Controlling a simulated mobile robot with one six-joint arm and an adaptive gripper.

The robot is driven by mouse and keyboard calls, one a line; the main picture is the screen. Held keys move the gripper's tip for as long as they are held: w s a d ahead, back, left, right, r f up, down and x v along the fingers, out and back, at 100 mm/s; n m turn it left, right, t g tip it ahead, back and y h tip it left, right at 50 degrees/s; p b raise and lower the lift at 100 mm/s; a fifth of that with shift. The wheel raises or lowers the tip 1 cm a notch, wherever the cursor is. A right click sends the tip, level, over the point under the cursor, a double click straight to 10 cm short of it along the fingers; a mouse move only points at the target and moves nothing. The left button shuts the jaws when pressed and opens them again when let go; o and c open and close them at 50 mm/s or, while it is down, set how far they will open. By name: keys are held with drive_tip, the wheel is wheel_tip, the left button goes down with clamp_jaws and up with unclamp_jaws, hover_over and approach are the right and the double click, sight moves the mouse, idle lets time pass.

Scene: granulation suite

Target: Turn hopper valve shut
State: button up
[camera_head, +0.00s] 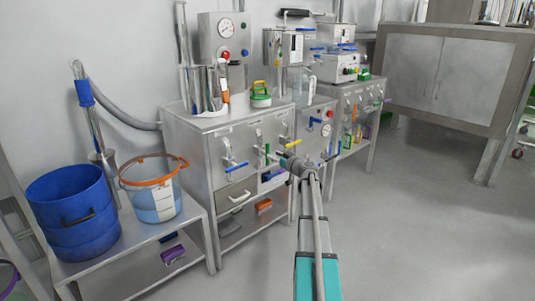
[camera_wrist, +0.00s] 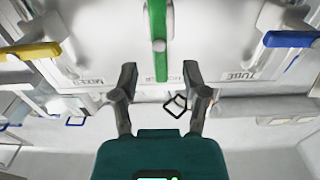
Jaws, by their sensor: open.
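The cabinet front (camera_head: 235,150) carries a row of lever valves. The middle one has a green lever (camera_wrist: 157,40), which also shows in the head view (camera_head: 267,152). A label behind its end is partly hidden, so I cannot read it fully. My gripper (camera_wrist: 159,75) is open in front of the panel, and in the head view it is close to the green lever (camera_head: 284,160). In the wrist view the lever's free end appears between the two fingertips, with a gap on both sides. I see no contact.
A blue lever (camera_wrist: 291,39) and a yellow lever (camera_wrist: 34,51) flank the green one. A blue drum (camera_head: 70,215) and a clear bucket with an orange rim (camera_head: 153,190) stand on a low table at left. The floor (camera_head: 400,230) at right is clear.

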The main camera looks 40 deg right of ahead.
sight(269, 153)
drive_tip(key=shift+w+a, duration=0.2)
drive_tip(key=shift+w, duration=2.1)
clamp_jaws()
